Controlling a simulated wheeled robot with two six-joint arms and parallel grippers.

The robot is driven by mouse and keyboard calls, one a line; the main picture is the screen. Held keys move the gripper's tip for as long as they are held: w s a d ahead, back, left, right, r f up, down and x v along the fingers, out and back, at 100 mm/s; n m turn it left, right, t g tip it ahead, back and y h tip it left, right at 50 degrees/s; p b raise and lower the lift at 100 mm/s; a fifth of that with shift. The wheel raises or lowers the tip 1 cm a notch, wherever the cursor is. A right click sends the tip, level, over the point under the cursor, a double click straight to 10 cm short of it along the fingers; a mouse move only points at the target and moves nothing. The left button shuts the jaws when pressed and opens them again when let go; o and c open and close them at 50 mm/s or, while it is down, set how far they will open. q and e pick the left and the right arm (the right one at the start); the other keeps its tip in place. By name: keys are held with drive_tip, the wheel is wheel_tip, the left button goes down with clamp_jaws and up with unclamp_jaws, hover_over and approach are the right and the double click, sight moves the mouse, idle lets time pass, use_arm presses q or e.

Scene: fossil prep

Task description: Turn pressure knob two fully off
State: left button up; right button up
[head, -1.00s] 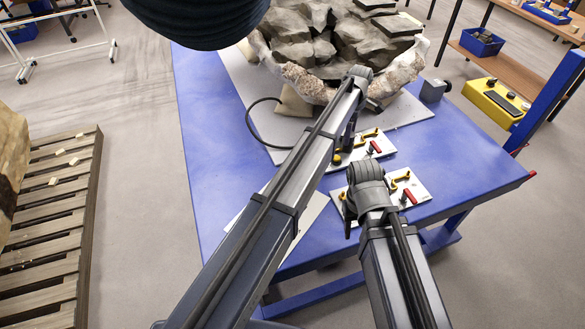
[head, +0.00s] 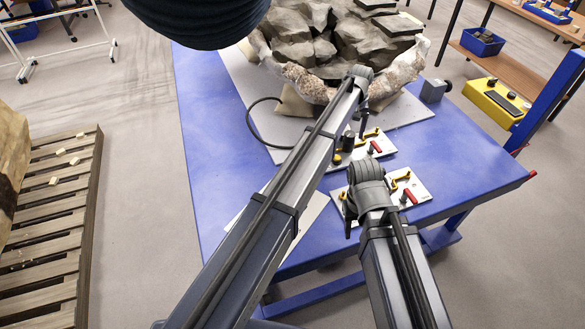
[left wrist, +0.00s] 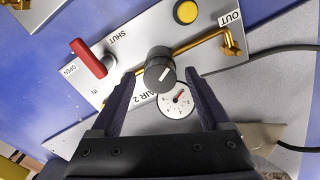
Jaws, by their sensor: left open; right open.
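In the left wrist view, a black round knob (left wrist: 160,72) with a white pointer line stands on a white panel (left wrist: 130,47) marked AIR 2. My left gripper (left wrist: 164,74) is open, its two dark fingers on either side of the knob. Whether they touch it I cannot tell. A small round gauge (left wrist: 177,100) with a red needle sits beside the knob, between the fingers. In the head view, my left gripper (head: 354,138) is over the farther panel (head: 386,147), where the knob is hard to make out. My right gripper (head: 349,215) is by the nearer panel (head: 423,189), mostly hidden by its wrist.
The knob's panel also carries a red lever (left wrist: 88,57), a yellow button (left wrist: 186,12) and a brass pipe (left wrist: 205,40). A large rock block (head: 310,50) stands behind on the blue table (head: 205,180). A black hose (head: 250,122) curves at its left.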

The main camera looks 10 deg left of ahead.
sight(349, 134)
use_arm(q)
drive_tip(key=m, duration=1)
drive_tip(key=shift+m, duration=0.3)
drive_tip(key=m, duration=0.5)
drive_tip(key=shift+m, duration=0.3)
drive_tip(key=m, duration=0.4)
drive_tip(key=shift+m, duration=0.3)
wheel_tip(349, 134, up, 8)
drive_tip(key=p, duration=0.8)
drive_tip(key=shift+s+a+r, duration=0.1)
drive_tip(key=shift+s+r, duration=0.1)
drive_tip(key=shift+s, duration=0.05)
drive_tip(key=s+a+n, duration=0.4)
drive_tip(key=s+n, duration=0.1)
drive_tip(key=s, duration=0.4)
drive_tip(key=s+a+f+n, duration=0.1)
drive_tip(key=s+a+n, duration=0.4)
drive_tip(key=s, duration=0.3)
drive_tip(key=s+a+n+b, duration=0.1)
drive_tip(key=s+a+n, duration=0.4)
drive_tip(key=s, duration=0.4)
drive_tip(key=shift+s+f+t, duration=0.3)
drive_tip(key=shift+s, duration=0.05)
